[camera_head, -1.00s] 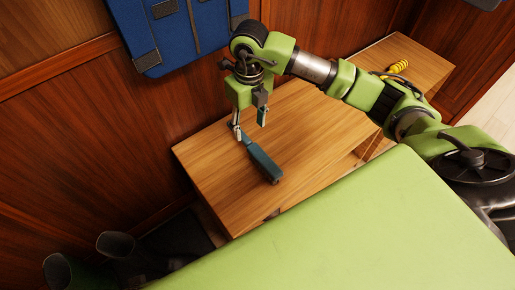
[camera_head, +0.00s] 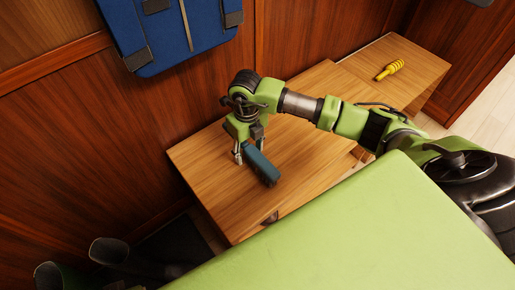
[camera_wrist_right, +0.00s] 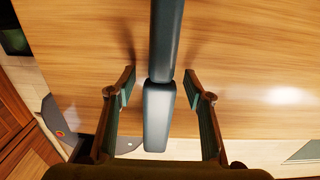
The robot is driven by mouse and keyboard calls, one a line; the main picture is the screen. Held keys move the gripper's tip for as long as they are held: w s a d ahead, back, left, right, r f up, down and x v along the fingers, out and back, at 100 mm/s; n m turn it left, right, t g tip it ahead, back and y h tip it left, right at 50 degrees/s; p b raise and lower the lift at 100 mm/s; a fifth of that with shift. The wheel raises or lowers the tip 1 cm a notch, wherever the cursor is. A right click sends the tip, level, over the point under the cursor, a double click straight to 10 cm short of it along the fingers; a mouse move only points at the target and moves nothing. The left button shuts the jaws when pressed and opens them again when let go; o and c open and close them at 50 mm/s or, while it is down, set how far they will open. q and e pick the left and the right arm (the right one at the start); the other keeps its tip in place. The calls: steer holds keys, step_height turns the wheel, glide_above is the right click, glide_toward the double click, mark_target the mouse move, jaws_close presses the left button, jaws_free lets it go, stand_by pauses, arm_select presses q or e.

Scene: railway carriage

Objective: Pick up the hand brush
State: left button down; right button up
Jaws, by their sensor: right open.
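The hand brush (camera_head: 262,168) is dark blue-grey and lies on the wooden bench top (camera_head: 205,165). In the right wrist view the brush (camera_wrist_right: 160,105) runs lengthwise up the middle of the picture, between the two fingers. My right gripper (camera_wrist_right: 160,92) is open, with one finger on each side of the brush and a visible gap to each. In the head view the right gripper (camera_head: 248,152) is low over the bench at the brush's far end, which it partly hides. My left gripper is in neither view.
A yellow-handled tool (camera_head: 390,69) lies on the far part of the wooden top. A blue bag (camera_head: 175,30) hangs on the wood-panelled wall. A green surface (camera_head: 350,235) fills the front. Bare bench lies around the brush.

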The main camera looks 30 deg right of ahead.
steer(key=shift+f, duration=0.4)
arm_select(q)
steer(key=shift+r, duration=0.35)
arm_select(e)
steer(key=shift+c, duration=0.3)
jaws_close()
steer(key=shift+r, duration=0.1)
